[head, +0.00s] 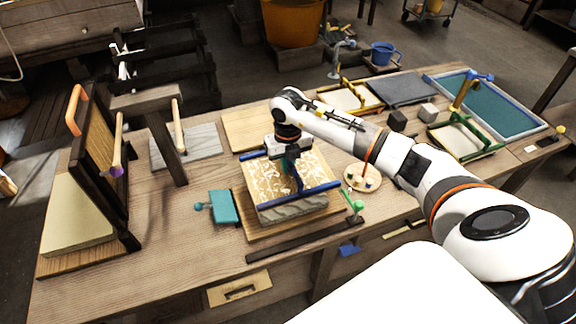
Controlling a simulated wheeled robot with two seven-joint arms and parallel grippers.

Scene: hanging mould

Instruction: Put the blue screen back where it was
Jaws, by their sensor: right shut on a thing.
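The blue screen (318,169), a flat speckled pale panel with dark blue bars along its near and far edges, lies level on a grey block on a wooden board. The fingertips are partly hidden. A wooden stand (148,101) with a pale peg (178,126) is at the left, and no screen hangs on that peg. My left gripper is not in view.
A dark upright frame with an orange handle (76,110) stands at the far left. A teal block (223,207) lies left of the screen. A dark strip (290,242) lies in front. A water tray (437,76) is at the back right.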

